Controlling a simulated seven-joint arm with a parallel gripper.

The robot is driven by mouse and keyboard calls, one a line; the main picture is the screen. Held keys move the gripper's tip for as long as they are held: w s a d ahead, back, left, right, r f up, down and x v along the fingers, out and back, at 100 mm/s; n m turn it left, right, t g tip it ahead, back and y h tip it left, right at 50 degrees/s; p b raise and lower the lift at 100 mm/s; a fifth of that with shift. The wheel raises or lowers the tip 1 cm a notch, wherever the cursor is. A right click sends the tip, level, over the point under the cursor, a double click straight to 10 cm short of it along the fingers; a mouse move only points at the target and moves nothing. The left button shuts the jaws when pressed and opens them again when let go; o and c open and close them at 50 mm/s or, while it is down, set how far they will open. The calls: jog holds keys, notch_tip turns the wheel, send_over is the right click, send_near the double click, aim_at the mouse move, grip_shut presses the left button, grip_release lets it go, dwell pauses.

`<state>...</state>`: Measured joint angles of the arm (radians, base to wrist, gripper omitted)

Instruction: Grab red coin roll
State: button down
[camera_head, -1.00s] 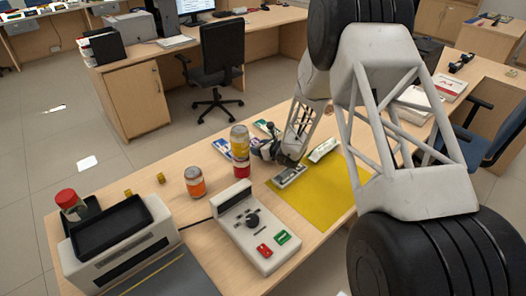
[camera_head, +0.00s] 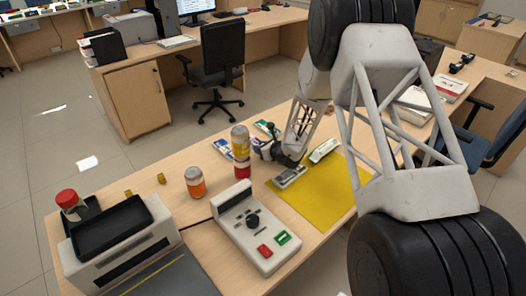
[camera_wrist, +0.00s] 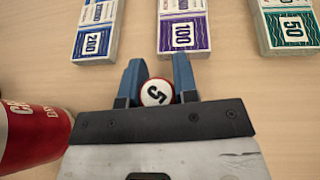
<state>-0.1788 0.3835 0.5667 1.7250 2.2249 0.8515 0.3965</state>
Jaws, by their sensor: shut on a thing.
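The red coin roll (camera_wrist: 157,92) stands upright in the wrist view, with a white top marked 5 and a red rim. My gripper (camera_wrist: 159,72) has its two blue fingers on either side of the roll, shut on it. In the head view my gripper (camera_head: 261,150) is low over the counter, just right of the stacked cans. I cannot make out the coin roll in the head view; the arm hides that spot.
A red can (camera_wrist: 30,137) is close at the left in the wrist view. Banknote bundles marked 200 (camera_wrist: 97,30), 100 (camera_wrist: 184,30) and 50 (camera_wrist: 287,28) lie ahead. In the head view, an orange-labelled jar (camera_head: 195,183), a keypad device (camera_head: 250,225) and a yellow mat (camera_head: 325,200) are nearby.

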jog(key=shift+r, duration=0.1)
jog(key=shift+r, duration=1.7)
jog(key=s+d, duration=0.1)
jog(key=s, duration=0.4)
jog(key=s+d+r, duration=0.1)
jog(key=s+d, duration=0.1)
jog(key=s, duration=0.3)
jog(key=s+d, duration=0.1)
jog(key=s, duration=0.4)
jog(key=shift+s+d+r, duration=0.15)
jog(key=shift+d+r, duration=0.05)
jog(key=shift+d, duration=0.1)
